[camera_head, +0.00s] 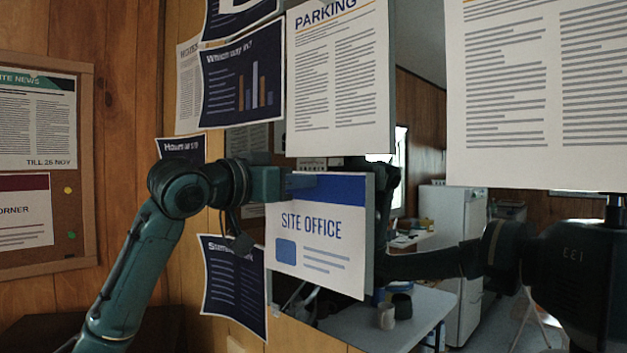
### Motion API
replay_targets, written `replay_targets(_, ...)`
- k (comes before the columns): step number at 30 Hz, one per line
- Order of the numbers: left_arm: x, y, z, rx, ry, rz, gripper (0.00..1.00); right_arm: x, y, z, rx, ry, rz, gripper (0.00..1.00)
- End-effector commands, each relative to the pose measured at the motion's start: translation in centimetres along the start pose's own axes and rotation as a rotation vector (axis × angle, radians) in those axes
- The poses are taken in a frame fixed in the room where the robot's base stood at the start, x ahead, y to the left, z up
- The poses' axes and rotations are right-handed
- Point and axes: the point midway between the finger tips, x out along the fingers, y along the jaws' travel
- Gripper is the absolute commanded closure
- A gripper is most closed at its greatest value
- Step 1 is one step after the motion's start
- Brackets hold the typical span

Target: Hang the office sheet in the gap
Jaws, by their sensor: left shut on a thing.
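The office sheet (325,240), white with a blue top band and "SITE OFFICE" on it, is upright in the middle of the head view, just below the "PARKING" sheet (340,85). My left gripper (298,184) is shut on its upper left edge. My right arm comes in from the right, and its dark gripper (386,195) is at the sheet's right edge, partly behind it. The sheet hides its fingers, so I cannot tell whether they hold it. I cannot tell whether the sheet touches anything behind it.
Other sheets hang around it: a dark chart sheet (242,80) at upper left, a dark sheet (233,285) at lower left and a large text sheet (545,95) at upper right. A corkboard (70,225) is on the left wall. Behind are a white table (415,318) and fridge (455,230).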

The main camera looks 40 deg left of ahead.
Motion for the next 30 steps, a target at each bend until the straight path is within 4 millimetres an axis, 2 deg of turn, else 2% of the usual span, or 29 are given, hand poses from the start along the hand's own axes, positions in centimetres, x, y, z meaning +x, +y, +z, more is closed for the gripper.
replay_targets(30,1.02,-0.02,0.00,0.000,0.000,0.000,1.00,-0.40,0.12,-0.45,-0.012,-0.003,-0.002,0.64)
